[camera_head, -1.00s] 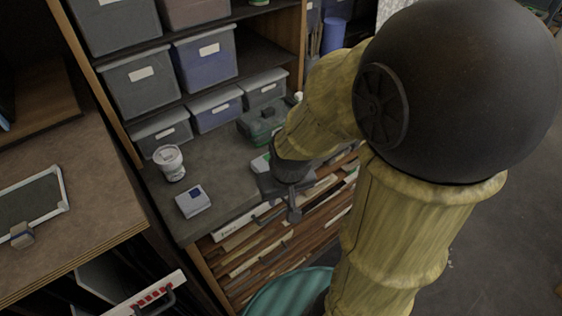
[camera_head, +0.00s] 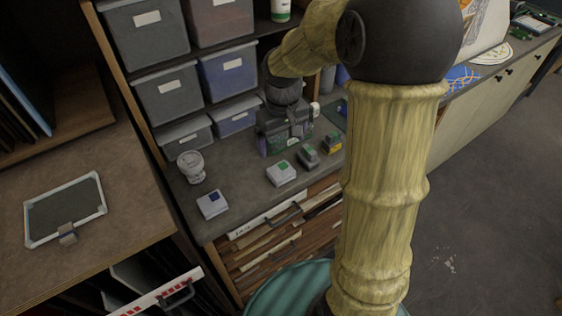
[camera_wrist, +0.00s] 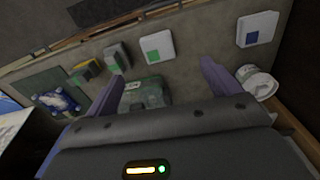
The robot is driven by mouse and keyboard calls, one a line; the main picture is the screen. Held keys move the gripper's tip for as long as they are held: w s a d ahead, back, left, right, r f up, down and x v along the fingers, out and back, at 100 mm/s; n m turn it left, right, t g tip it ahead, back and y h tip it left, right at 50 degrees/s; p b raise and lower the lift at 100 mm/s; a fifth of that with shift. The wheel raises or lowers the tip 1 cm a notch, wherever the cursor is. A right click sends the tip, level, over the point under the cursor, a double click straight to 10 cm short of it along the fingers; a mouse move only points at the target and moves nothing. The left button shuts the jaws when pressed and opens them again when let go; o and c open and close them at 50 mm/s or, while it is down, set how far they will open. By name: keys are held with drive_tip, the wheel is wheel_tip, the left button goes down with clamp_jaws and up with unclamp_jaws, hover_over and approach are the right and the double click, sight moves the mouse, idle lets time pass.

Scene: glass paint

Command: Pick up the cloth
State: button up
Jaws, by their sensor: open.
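A crumpled blue-and-white patterned piece (camera_wrist: 57,102), which looks like the cloth, lies on a dark green mat (camera_wrist: 35,85) at the left of the wrist view. In the head view my arm hides it, and only part of the mat (camera_head: 334,114) shows. My gripper (camera_head: 286,138) is over the workbench, in front of the grey bins. In the wrist view my gripper (camera_wrist: 162,70) is open, its purple fingers wide apart with nothing held. A green case (camera_wrist: 148,95) shows beyond and between the fingers, apart from the cloth.
On the bench are a white box with a green label (camera_head: 281,173), a white box with a blue label (camera_head: 212,204), a white tub (camera_head: 191,166), a green-grey block (camera_head: 307,156) and a yellow-and-black block (camera_head: 332,143). Grey bins (camera_head: 168,95) stand behind. A blue patterned sheet (camera_head: 460,78) lies right.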

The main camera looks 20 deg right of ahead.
drive_tip(key=w+r, duration=0.2)
drive_tip(key=r, duration=0.1)
drive_tip(key=shift+w+d+n+p, duration=0.2)
drive_tip(key=shift+w+n+p, duration=0.1)
drive_tip(key=shift+f, duration=0.1)
drive_tip(key=p, duration=0.3)
hover_over(281, 170)
wheel_tip(281, 170, down, 12)
drive_tip(key=shift+s+f, duration=0.1)
drive_tip(key=shift+f+p, duration=0.3)
drive_tip(key=shift+f, duration=0.4)
drive_tip(key=shift+f+p, duration=0.55)
drive_tip(key=shift+f, duration=1.35)
